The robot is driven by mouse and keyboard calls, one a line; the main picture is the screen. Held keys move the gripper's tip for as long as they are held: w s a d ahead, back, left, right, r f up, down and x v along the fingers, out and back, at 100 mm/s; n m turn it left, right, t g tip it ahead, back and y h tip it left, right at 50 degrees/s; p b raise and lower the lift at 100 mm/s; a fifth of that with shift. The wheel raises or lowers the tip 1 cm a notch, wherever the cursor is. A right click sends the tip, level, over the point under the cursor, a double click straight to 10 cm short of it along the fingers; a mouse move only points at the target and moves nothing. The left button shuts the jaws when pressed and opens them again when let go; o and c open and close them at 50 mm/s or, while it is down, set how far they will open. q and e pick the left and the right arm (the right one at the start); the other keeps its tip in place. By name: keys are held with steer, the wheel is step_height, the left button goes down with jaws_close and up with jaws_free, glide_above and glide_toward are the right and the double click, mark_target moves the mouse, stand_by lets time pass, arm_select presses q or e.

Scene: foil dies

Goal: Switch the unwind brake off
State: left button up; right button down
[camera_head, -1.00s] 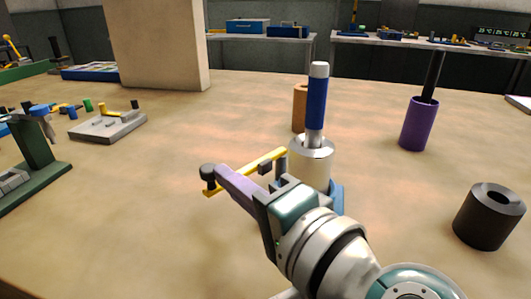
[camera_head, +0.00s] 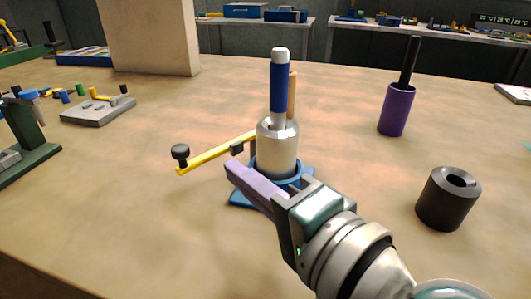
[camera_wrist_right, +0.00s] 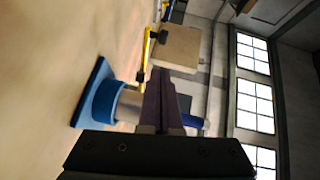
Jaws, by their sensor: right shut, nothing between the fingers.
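The unwind brake appears to be the yellow lever (camera_head: 215,152) with a black knob (camera_head: 180,152), reaching left from a silver cylinder (camera_head: 277,148). The cylinder stands on a blue base (camera_head: 243,199), with a blue and white post (camera_head: 278,85) upright on top. The lever and blue base (camera_wrist_right: 91,92) also show in the right wrist view. My right gripper (camera_head: 235,170) is shut and empty. Its purple fingers lie in front of the base, just right of and below the lever, apart from the knob. My left gripper is not in view.
A black hollow cylinder (camera_head: 448,197) stands to the right, and a purple cup with a black rod (camera_head: 397,110) behind it. A grey block with coloured pegs (camera_head: 97,109) and a green stand (camera_head: 35,150) are at left. The table front is clear.

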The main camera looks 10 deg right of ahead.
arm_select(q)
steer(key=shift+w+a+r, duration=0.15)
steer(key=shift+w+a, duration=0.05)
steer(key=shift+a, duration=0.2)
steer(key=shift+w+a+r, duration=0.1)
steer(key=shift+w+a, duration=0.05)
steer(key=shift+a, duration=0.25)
arm_select(e)
steer(key=s+d+r, duration=0.1)
steer(key=s, duration=0.5)
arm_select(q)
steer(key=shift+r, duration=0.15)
arm_select(e)
steer(key=shift+r, duration=0.1)
